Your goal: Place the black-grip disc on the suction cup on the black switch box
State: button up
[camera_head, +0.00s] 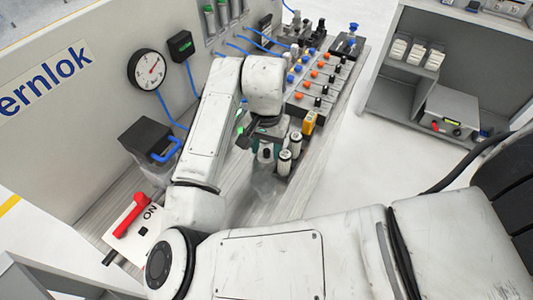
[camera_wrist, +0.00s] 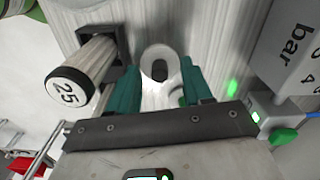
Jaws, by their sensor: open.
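My gripper (camera_head: 266,135) is low over the grey bench, in the middle of the head view. In the wrist view its two teal fingers (camera_wrist: 160,88) are apart. A pale piece with a dark oval opening (camera_wrist: 160,68) shows between them; I cannot tell if they touch it. I cannot make out the black-grip disc or the suction cup for certain. A black box (camera_head: 147,137) with a blue handle stands left of my gripper, and a small black box with a green mark (camera_head: 181,45) is on the wall. I cannot tell which is the switch box.
Two cylinders with white labelled ends (camera_head: 284,160) stand close right of my gripper; one marked 25 (camera_wrist: 68,88) shows in the wrist view. A yellow item (camera_head: 309,122) and a knob panel (camera_head: 318,80) are beyond. A red lever (camera_head: 130,222) is front left.

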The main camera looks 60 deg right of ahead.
aim_at(267, 150)
grip_shut()
dwell(0.4)
jog(key=shift+r, duration=0.15)
notch_tip(267, 150, up, 10)
dwell(0.5)
